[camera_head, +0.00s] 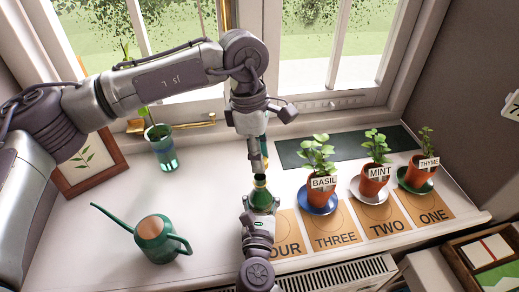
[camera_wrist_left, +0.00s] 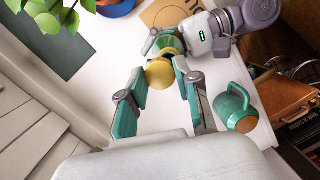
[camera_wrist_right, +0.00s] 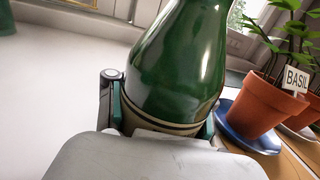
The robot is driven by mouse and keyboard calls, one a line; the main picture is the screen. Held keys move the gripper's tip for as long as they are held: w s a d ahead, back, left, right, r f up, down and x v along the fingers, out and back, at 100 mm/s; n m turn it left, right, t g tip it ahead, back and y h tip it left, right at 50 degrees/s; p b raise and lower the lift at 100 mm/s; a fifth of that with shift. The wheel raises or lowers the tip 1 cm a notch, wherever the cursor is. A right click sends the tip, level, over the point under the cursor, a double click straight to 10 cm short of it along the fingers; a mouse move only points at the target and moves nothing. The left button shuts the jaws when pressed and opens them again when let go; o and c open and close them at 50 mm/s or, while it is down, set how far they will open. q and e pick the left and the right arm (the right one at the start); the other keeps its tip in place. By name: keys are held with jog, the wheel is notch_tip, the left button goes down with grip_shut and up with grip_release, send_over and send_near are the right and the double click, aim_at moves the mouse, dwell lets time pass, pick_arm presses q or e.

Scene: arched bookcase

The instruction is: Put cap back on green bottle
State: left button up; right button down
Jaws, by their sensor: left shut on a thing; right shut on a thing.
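The green bottle (camera_head: 261,197) stands upright near the front of the white sill, and its dark green body fills the right wrist view (camera_wrist_right: 180,65). My right gripper (camera_wrist_right: 165,125) is shut around the bottle's lower part. My left gripper (camera_head: 258,170) points down right above the bottle neck. In the left wrist view the round gold cap (camera_wrist_left: 160,73) sits between the left fingertips, which are shut on it. The cap is in line with the bottle's top; I cannot tell whether it touches the neck, which is hidden behind it.
A green watering can (camera_head: 155,238) stands at left. Potted basil (camera_head: 318,190), mint (camera_head: 373,183) and thyme (camera_head: 418,172) stand at right, by numbered cards (camera_head: 336,235). A glass with a sprig (camera_head: 162,150) and a framed leaf picture (camera_head: 88,165) are at back left.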

aim_at(261, 199)
dwell(0.3)
pick_arm(q)
jog(key=shift+s+f, duration=0.65)
jog(key=shift+f, duration=0.2)
jog(key=shift+f, duration=0.6)
jog(key=m+y, duration=0.1)
jog(key=m, duration=1.8)
jog(key=m+y, duration=0.1)
jog(key=m, duration=0.9)
jog(key=shift+s+d+y, duration=0.1)
jog(key=shift+d+y, duration=0.05)
jog(key=shift+y, duration=0.15)
